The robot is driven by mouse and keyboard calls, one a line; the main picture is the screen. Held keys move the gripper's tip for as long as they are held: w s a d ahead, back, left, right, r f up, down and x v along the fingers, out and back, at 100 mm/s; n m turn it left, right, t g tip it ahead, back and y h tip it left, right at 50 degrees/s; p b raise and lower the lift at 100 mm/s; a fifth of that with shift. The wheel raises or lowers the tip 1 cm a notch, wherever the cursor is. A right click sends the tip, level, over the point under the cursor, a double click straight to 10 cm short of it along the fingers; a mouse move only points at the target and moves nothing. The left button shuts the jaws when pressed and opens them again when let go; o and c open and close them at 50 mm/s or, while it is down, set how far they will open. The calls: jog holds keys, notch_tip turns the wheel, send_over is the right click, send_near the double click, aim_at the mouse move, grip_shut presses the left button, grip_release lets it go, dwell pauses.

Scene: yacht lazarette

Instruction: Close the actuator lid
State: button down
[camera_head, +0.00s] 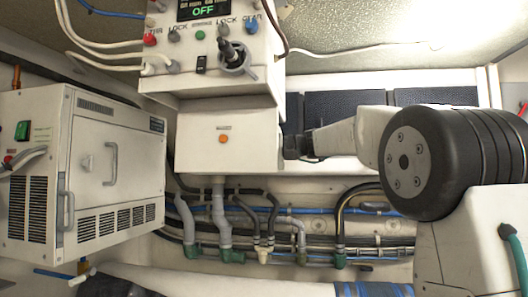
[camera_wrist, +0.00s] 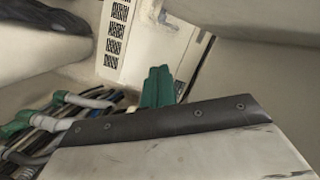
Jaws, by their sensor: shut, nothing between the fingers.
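No part is clearly marked as the actuator lid, and I cannot tell which one it is. A white box (camera_head: 228,137) with an orange button and a small label hangs in the middle, under the control panel (camera_head: 208,42) that reads OFF. No open gap shows on its front. In the head view my arm comes in from the right and its dark end meets the box's right edge; the gripper itself is hidden there.
The white cabinet (camera_head: 70,165) with handles and vents stands at left, its front door looking shut. Grey pipes and hoses (camera_head: 255,220) with green fittings run below the box. Dark panels (camera_head: 345,104) line the back wall. Pipes also show in the wrist view (camera_wrist: 45,125).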

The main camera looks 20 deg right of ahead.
aim_at(241, 160)
jog(key=shift+s+a+f, duration=0.45)
jog(key=shift+s+f, duration=0.1)
jog(key=shift+s, duration=0.15)
jog(key=shift+s+a+f, duration=0.45)
jog(key=shift+s+f, duration=0.05)
jog(key=shift+s, duration=0.2)
